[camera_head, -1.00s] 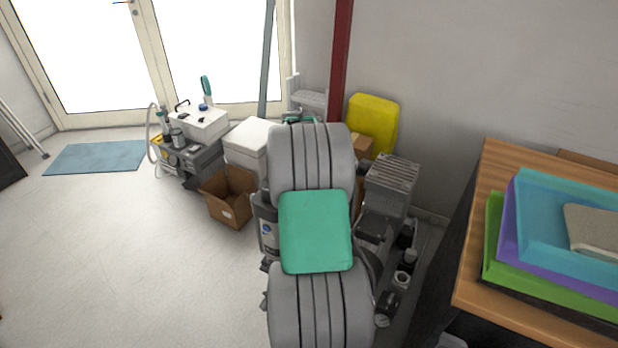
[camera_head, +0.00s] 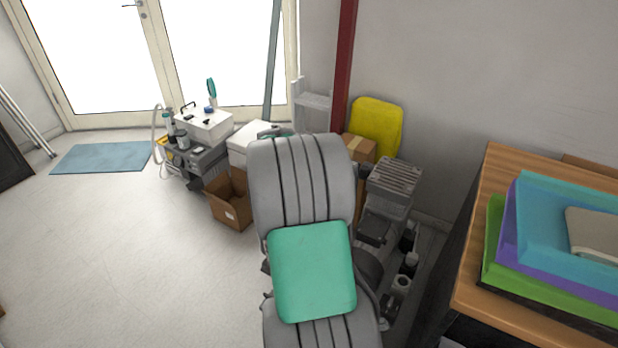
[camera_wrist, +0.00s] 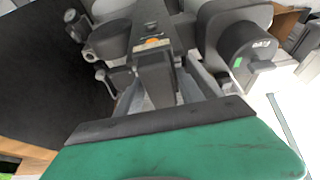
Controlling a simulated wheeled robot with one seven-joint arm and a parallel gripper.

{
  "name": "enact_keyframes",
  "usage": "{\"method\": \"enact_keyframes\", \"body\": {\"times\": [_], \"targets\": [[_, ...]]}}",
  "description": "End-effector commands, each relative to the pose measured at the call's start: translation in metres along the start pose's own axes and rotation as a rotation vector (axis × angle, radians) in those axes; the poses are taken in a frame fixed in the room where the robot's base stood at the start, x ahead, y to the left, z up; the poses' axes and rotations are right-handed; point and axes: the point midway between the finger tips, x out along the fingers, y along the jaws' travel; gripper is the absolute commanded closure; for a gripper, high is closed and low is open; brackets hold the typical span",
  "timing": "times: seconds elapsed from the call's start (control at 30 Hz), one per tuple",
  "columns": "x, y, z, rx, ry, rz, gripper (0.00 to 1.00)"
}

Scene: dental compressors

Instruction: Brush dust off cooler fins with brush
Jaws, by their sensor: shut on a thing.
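The cooler fins (camera_head: 396,177) are a grey ribbed block on top of the compressor (camera_head: 374,228), right of my arm in the head view. I cannot make out dust on them. My gripper is hidden behind my arm in the head view. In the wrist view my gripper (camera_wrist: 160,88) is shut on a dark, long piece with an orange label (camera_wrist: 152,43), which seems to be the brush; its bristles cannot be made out. The brush does not show in the head view. Whether it touches the fins cannot be told.
A wooden table (camera_head: 478,240) with coloured trays (camera_head: 545,225) stands at the right. A yellow case (camera_head: 376,125), an open cardboard box (camera_head: 232,205) and a grey cart (camera_head: 190,160) stand behind and left. A red post (camera_head: 345,60) rises near the wall.

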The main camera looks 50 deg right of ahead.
Motion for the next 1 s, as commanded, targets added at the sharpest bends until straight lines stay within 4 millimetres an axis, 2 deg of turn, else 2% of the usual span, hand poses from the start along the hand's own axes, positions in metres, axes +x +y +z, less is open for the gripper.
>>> {"method": "enact_keyframes", "body": {"times": [0.07, 0.1, 0.17, 0.7, 1.0], "targets": [[-0.004, 0.000, 0.000, -0.002, -0.004, 0.002, 0.93], [-0.017, -0.001, -0.006, -0.001, 0.001, -0.002, 0.93], [-0.028, -0.001, -0.010, -0.002, 0.000, -0.002, 0.93], [-0.073, -0.005, -0.026, -0.010, 0.000, -0.006, 0.93], [-0.079, -0.006, -0.028, -0.012, 0.000, -0.006, 0.93]]}}
